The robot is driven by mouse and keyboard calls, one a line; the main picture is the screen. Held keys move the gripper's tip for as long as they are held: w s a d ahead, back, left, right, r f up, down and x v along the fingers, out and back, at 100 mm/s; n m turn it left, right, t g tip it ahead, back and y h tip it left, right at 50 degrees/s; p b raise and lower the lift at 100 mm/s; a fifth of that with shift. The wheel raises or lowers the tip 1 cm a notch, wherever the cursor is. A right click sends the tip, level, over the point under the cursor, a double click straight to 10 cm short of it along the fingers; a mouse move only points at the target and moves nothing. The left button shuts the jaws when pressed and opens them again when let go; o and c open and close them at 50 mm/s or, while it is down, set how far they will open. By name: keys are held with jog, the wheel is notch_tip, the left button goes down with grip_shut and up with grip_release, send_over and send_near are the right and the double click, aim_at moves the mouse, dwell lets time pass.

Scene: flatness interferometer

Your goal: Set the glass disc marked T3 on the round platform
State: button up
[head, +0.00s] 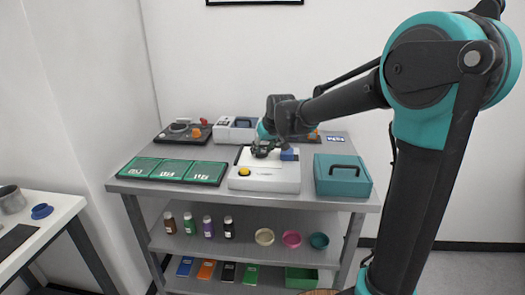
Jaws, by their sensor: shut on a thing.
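My gripper (262,152) is low over the back of a white instrument (265,184) with a yellow button on its front left. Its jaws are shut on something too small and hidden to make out. I cannot see a T3 mark or a round platform clearly; the gripper covers part of the instrument's top. A black tray (222,181) to the left holds green pads with white marks, too small to read. A dark device (183,131) at the back left has a round grey part and an orange knob.
A teal case (342,175) with a dark handle stands right of the instrument. A blue block (289,154) is close right of my gripper. A white-grey device (236,130) stands behind. Bottles (207,226) and round dishes (291,239) are on the shelf below.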

jog(key=shift+f, duration=0.25)
jog(key=o, duration=1.2)
jog(key=shift+c, duration=0.2)
